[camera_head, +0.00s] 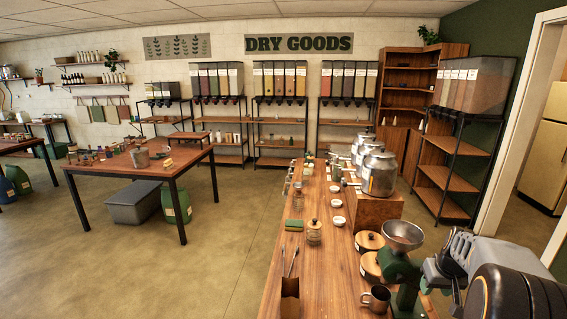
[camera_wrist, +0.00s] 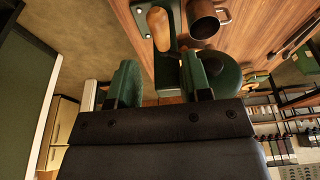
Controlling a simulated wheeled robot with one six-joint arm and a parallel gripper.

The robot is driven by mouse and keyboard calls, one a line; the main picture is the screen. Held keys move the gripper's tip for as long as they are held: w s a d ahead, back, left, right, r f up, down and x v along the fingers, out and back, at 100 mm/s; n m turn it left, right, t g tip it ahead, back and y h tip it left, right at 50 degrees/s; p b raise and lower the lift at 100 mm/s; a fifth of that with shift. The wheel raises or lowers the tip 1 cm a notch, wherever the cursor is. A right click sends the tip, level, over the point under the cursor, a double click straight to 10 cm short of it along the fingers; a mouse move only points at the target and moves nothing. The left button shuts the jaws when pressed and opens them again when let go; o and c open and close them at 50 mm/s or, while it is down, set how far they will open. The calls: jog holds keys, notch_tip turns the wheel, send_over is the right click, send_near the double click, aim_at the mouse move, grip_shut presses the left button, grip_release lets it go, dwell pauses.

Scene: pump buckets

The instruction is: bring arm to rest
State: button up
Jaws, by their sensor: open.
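My gripper (camera_wrist: 160,76) is open, with its two fingers apart and nothing held between them in the wrist view. In the head view my arm reaches in from the lower right, beside the green grinder (camera_head: 403,277) with its metal hopper. In the wrist view a wooden handle (camera_wrist: 159,28) shows beyond the gap between the fingers. Whether a finger touches the grinder is not clear.
The long wooden counter (camera_head: 262,291) holds a metal mug (camera_head: 377,298), wooden-lidded canisters (camera_head: 369,241), a glass jar (camera_head: 314,231), small white bowls (camera_head: 338,221) and metal pots (camera_head: 379,173). A table (camera_head: 130,160) stands at left, with open floor (camera_head: 215,240) between.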

aim_at(427, 299)
jog(key=b+x, duration=0.4)
jog(key=x, duration=0.2)
jog(key=shift+f, duration=0.3)
jog(key=shift+c, duration=0.3)
jog(key=c, duration=0.6)
jog(key=shift+o, duration=0.2)
jog(key=shift+r, duration=0.1)
